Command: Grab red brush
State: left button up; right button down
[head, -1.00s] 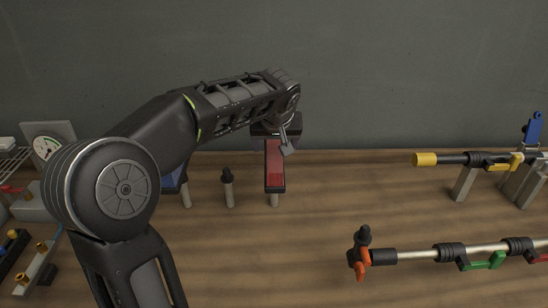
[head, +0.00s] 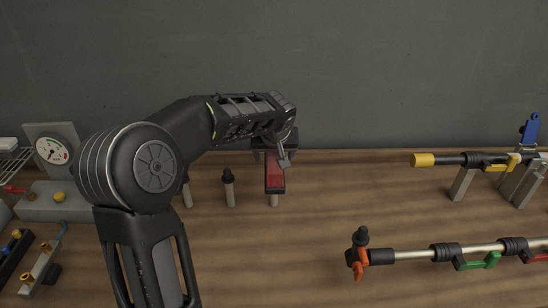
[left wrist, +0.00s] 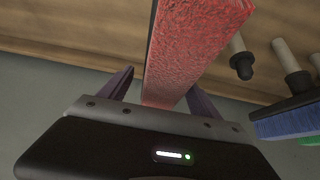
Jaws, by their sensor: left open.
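The red brush (head: 274,174) stands on a short grey post near the back of the wooden bench, left of centre in the head view. My left gripper (head: 284,158) is at its upper end and partly hides it. In the left wrist view the red brush (left wrist: 190,50) fills the upper middle, its rough red face toward the camera. The two fingers of the left gripper (left wrist: 160,95) are open, one on each side of the brush's near end, with a gap visible on the left. Contact cannot be told. My right gripper is not in view.
A blue brush (left wrist: 287,122) is beside the red one in the left wrist view. A bare post (head: 229,188) stands left of the red brush. A yellow-tipped lance (head: 445,160) and a lower orange-valved pipe (head: 410,255) lie to the right. A gauge (head: 54,150) stands far left.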

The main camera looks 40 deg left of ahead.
pick_arm(q)
jog(key=shift+c, duration=0.4)
grip_shut()
dwell(0.7)
